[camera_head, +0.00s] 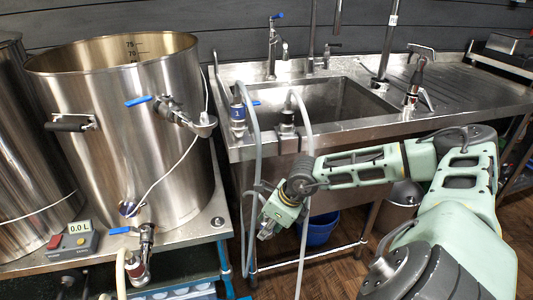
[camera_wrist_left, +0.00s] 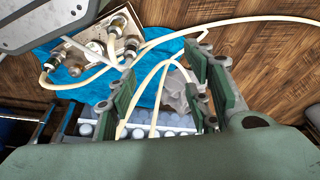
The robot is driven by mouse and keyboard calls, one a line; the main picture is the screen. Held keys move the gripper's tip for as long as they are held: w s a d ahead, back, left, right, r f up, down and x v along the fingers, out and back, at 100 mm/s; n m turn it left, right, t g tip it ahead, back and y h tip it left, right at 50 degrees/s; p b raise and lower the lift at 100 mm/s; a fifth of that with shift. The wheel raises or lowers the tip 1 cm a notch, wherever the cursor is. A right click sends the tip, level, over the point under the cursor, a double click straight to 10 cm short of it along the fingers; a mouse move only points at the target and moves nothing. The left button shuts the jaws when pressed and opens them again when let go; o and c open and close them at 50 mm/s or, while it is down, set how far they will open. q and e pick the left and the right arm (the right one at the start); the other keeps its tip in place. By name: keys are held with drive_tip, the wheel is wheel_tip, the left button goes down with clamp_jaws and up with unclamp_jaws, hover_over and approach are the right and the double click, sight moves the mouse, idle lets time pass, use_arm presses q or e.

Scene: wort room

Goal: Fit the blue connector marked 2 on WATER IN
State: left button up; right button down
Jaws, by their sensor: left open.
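A blue connector (camera_head: 237,112) with a white mark too small to read sits upright at the sink's front left edge, a grey hose hanging from it. A dark connector (camera_head: 286,128) with another hose sits to its right. My right gripper (camera_head: 268,222) is below the sink edge, close to the hanging hoses; its finger gap is unclear. My left gripper (camera_wrist_left: 160,82) shows only in the left wrist view, open, above a metal plate unit (camera_wrist_left: 92,42) with several round fittings. Hoses pass beneath and between its fingers. No WATER IN label is readable.
A large steel kettle (camera_head: 130,120) with valves stands left on a metal bench. A control box (camera_head: 73,243) reads 0.0 L. The sink (camera_head: 335,102) is behind my right arm. A blue cloth (camera_wrist_left: 150,60) and a crate of bottles (camera_wrist_left: 165,122) lie low.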

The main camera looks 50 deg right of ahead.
sight(268, 218)
drive_tip(key=shift+r, duration=0.15)
drive_tip(key=shift+r, duration=0.15)
drive_tip(key=shift+r+p, duration=0.35)
drive_tip(key=shift+r, duration=0.35)
drive_tip(key=shift+r+p, duration=0.65)
drive_tip(key=shift+r, duration=0.1)
drive_tip(key=shift+r+p, duration=0.3)
drive_tip(key=shift+r, duration=0.25)
use_arm(q)
drive_tip(key=s+f, duration=0.3)
drive_tip(key=f, duration=0.6)
drive_tip(key=shift+s+a+g, duration=0.15)
drive_tip(key=shift+a+g, duration=0.05)
drive_tip(key=shift+g, duration=0.2)
drive_tip(key=shift+w+r, duration=0.2)
drive_tip(key=shift+w, duration=0.1)
